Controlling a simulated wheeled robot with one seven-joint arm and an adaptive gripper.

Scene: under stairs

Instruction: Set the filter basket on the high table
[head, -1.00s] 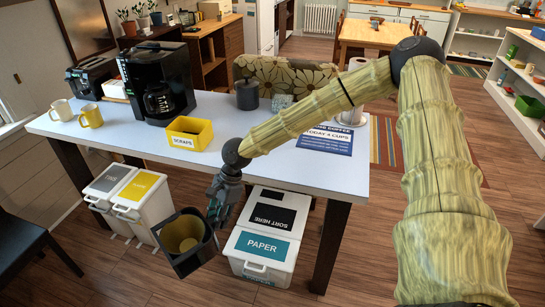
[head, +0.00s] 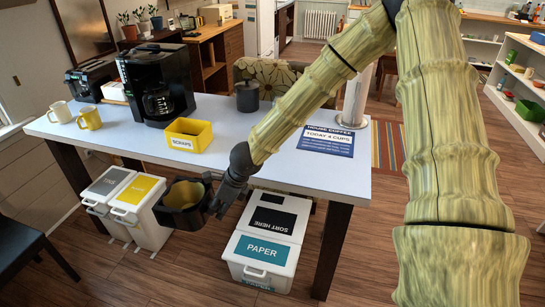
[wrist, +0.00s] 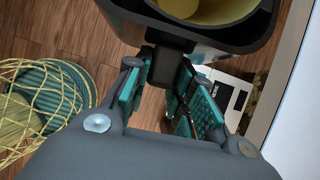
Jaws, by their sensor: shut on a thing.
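The filter basket (head: 181,203) is a dark, open-topped holder with a yellowish-brown inside. My gripper (head: 222,197) is shut on its handle and holds it in the air in front of the high table's near edge, roughly upright. In the wrist view the basket (wrist: 240,43) fills the top, with its dark handle between my teal finger pads (wrist: 160,95). The high table (head: 235,150) has a pale top and dark legs. My arm hides part of its right side.
On the table stand a black coffee maker (head: 157,82), a yellow scraps box (head: 189,136), two mugs (head: 88,117), a dark canister (head: 247,97) and a blue sign (head: 327,141). Bins (head: 265,245) stand below. The tabletop's front middle is clear. A yellow net (wrist: 45,105) shows in the wrist view.

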